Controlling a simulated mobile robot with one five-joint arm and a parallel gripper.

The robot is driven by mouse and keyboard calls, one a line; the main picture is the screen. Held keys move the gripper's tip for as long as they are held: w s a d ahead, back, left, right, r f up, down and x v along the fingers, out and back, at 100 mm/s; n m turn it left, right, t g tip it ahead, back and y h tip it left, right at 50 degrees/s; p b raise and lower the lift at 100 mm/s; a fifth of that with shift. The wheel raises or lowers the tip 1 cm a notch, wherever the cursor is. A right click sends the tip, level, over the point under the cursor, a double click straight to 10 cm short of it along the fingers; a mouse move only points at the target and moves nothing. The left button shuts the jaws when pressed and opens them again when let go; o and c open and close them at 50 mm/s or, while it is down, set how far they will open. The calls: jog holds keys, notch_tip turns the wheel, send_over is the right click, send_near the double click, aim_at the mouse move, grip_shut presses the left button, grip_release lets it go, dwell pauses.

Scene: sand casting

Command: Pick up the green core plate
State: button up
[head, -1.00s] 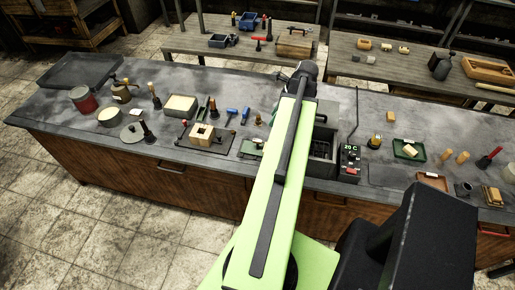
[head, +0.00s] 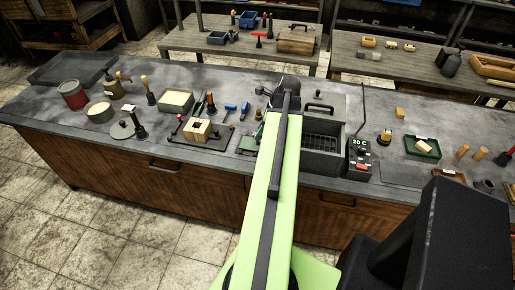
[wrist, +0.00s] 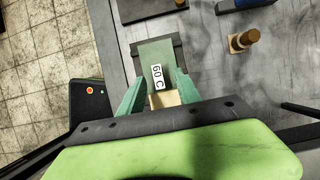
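The green core plate (wrist: 155,55), with a white "60 C" label, lies on a dark base on the bench in the wrist view. In the head view a small part of a green plate (head: 248,143) shows just left of my arm, which hides the rest. My gripper (wrist: 162,78) has its two green fingers apart, one on each side of the plate's near end. A beige block (wrist: 165,99) shows between the fingers at that end. I cannot tell whether the fingers touch the plate. The gripper is hidden behind the arm in the head view.
The workbench (head: 310,258) is crowded. Left of my arm stand a wooden block on a dark plate (head: 198,130) and small tools. Right are a dark basket unit (head: 322,160), a "20 C" controller (head: 360,158) and a green tray (head: 422,147). A wooden peg (wrist: 243,40) stands right of the plate.

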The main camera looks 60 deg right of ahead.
jog(key=b+x, duration=0.2)
jog(key=x, duration=0.1)
jog(key=shift+a+f, duration=0.1)
jog(key=shift+f, duration=0.2)
jog(key=shift+r, duration=0.15)
grip_shut()
